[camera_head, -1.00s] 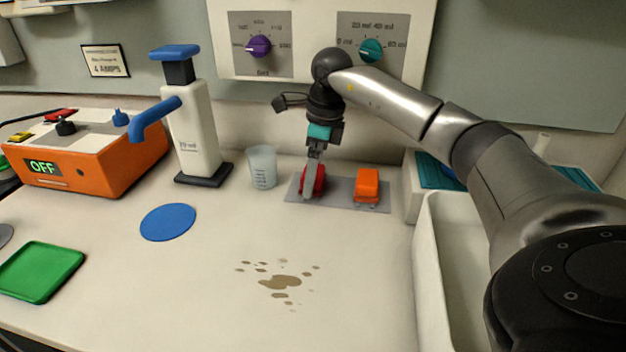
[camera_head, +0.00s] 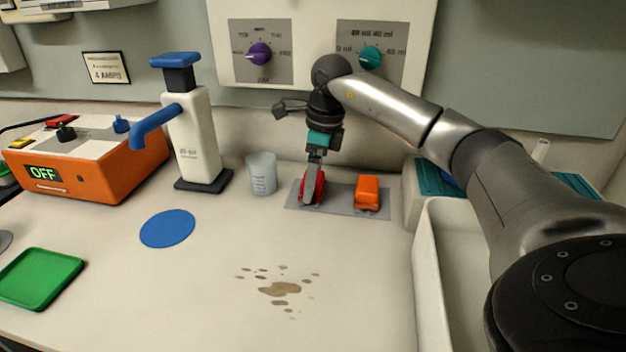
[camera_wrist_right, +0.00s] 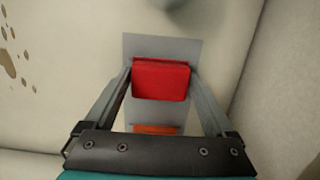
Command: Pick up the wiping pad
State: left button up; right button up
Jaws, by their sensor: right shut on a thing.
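A red pad-like block (camera_head: 320,187) stands on the left part of a grey mat (camera_head: 340,196) at the back of the counter. My right gripper (camera_head: 311,196) points down and is shut on it. In the right wrist view the red block (camera_wrist_right: 161,80) sits between the two fingers (camera_wrist_right: 160,84), over the grey mat (camera_wrist_right: 145,46). I cannot tell any gap under it. A similar orange block (camera_head: 367,191) lies on the mat's right part, apart from the gripper; it also shows in the wrist view (camera_wrist_right: 156,129). My left gripper is not in view.
A clear measuring cup (camera_head: 262,174) stands just left of the mat, and a blue-and-white pump dispenser (camera_head: 198,140) beyond it. A brown stain (camera_head: 280,289) marks the open counter in front. A white bin (camera_head: 428,265) is at right. A blue disc (camera_head: 167,228) lies left.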

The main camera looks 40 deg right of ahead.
jog(key=shift+r, duration=0.1)
jog(key=shift+s+a+r+p, duration=0.15)
jog(key=shift+r+p, duration=0.2)
jog(key=shift+r, duration=0.05)
notch_tip(320, 180, up, 6)
jog(key=shift+f+p, duration=0.2)
jog(key=shift+p, duration=0.85)
jog(key=shift+s+a+r, duration=0.1)
jog(key=shift+a+r, duration=0.05)
jog(key=shift+r, duration=0.15)
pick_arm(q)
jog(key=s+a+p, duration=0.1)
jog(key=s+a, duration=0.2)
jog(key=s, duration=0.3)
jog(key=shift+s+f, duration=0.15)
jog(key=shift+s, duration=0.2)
pick_arm(e)
jog(key=s+a, duration=1.2)
jog(key=a, duration=0.3)
jog(key=shift+f, duration=0.15)
